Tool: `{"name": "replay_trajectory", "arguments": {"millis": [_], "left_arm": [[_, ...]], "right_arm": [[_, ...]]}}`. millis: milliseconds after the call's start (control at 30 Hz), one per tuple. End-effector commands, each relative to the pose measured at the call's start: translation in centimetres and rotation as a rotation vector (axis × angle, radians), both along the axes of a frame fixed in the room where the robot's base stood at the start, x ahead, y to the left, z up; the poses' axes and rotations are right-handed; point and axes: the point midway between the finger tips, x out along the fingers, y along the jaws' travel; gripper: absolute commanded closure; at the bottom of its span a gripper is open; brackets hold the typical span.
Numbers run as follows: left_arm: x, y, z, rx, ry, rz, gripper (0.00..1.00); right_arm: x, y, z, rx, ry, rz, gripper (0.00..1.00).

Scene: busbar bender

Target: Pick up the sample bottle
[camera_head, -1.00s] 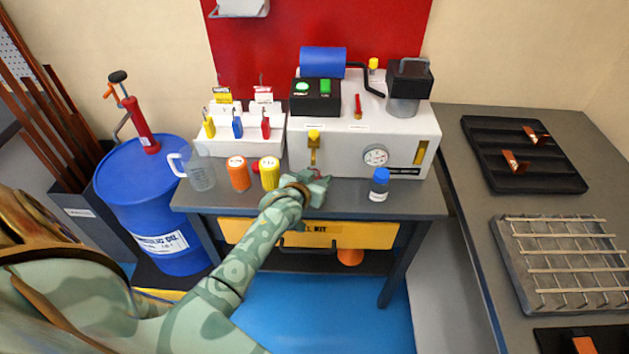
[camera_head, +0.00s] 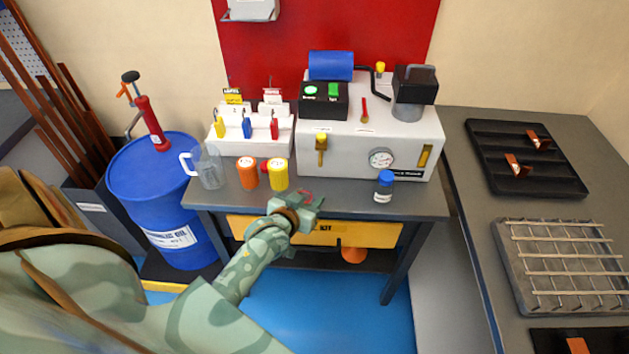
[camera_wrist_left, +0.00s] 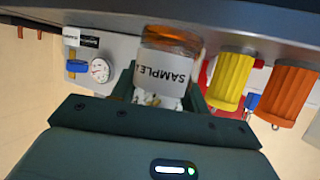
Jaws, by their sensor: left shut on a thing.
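My left gripper (camera_head: 306,203) is in front of the white machine, at the front edge of the workbench. In the left wrist view, the sample bottle (camera_wrist_left: 161,72) is between the gripper's fingers, which are shut on it. The bottle is clear with amber content and a white label reading "SAMPLE". That view is turned over, with the bench at the top. In the head view the gripper hides most of the bottle. My right gripper is not in view.
An orange container (camera_head: 247,175) and a yellow container (camera_head: 279,176) stand left of the gripper, beside a clear jug (camera_head: 209,168). The white machine (camera_head: 345,155) stands behind. A yellow drawer (camera_head: 375,234) is below the benchtop.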

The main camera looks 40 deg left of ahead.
Motion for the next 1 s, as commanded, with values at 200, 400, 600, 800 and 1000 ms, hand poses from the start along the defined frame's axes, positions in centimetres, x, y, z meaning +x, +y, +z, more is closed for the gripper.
{"name": "replay_trajectory", "arguments": {"millis": [200,400,600,800,1000], "left_arm": [[-3.3,-0.5,0.1,0.0,0.001,0.0,0.82],[-5.7,-0.9,0.1,-0.001,0.0,0.0,0.82],[-7.3,-1.2,0.1,0.0,-0.001,0.0,0.82],[-8.3,-1.3,0.0,0.0,-0.001,0.0,0.82],[-8.8,-1.4,0.0,0.0,0.0,0.0,0.82]], "right_arm": [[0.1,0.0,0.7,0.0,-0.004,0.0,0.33],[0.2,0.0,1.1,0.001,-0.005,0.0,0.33],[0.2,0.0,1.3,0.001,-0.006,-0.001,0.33],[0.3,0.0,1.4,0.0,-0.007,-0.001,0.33],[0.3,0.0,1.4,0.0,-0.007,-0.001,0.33]]}}
